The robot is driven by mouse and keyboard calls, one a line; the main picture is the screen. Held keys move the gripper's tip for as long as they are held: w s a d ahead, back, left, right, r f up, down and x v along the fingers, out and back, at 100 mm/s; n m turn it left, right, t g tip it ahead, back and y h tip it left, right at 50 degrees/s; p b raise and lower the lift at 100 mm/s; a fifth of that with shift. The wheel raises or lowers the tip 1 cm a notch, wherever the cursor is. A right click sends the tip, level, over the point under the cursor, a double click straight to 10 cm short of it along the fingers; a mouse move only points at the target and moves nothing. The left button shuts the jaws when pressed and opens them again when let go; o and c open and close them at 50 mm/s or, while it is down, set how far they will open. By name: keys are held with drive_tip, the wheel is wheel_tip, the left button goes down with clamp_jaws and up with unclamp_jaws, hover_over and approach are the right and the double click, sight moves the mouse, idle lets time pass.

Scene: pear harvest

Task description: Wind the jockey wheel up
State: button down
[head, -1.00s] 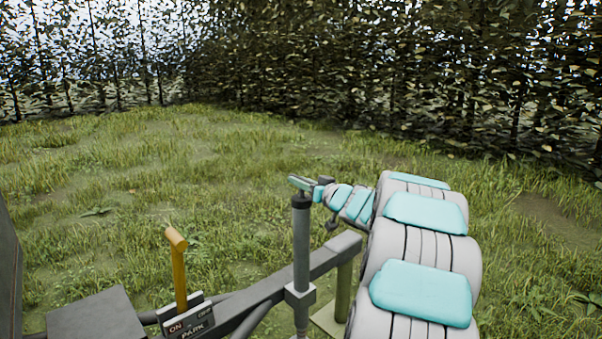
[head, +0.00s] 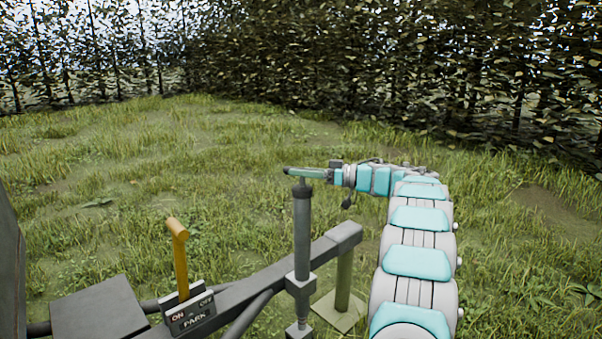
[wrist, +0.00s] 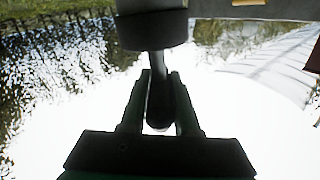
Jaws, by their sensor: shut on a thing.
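The jockey wheel (head: 302,235) shows as a grey upright tube with a dark cap, clamped to the trailer's drawbar; its wheel is out of the frame. My gripper (head: 295,172) is at the top of the tube, reaching in from the right. In the wrist view my gripper (wrist: 159,105) has its two fingers on either side of the dark crank handle (wrist: 158,75) and is shut on it. In the head view the handle is mostly hidden by the fingers. The tube's dark cap (wrist: 152,28) fills the top of the wrist view.
The grey drawbar (head: 262,290) runs diagonally below, with a post and foot plate (head: 341,308) near its end. A yellow parking brake lever (head: 179,255) stands left, above an ON/OFF PARK plate (head: 188,313). Grass and a hedge lie behind.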

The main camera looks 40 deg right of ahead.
drive_tip(key=shift+r+n+g+y, duration=0.1)
drive_tip(key=shift+n+g+y, duration=1.4)
drive_tip(key=shift+g+y, duration=0.1)
drive_tip(key=c, duration=0.7)
unclamp_jaws()
drive_tip(key=shift+o, duration=0.2)
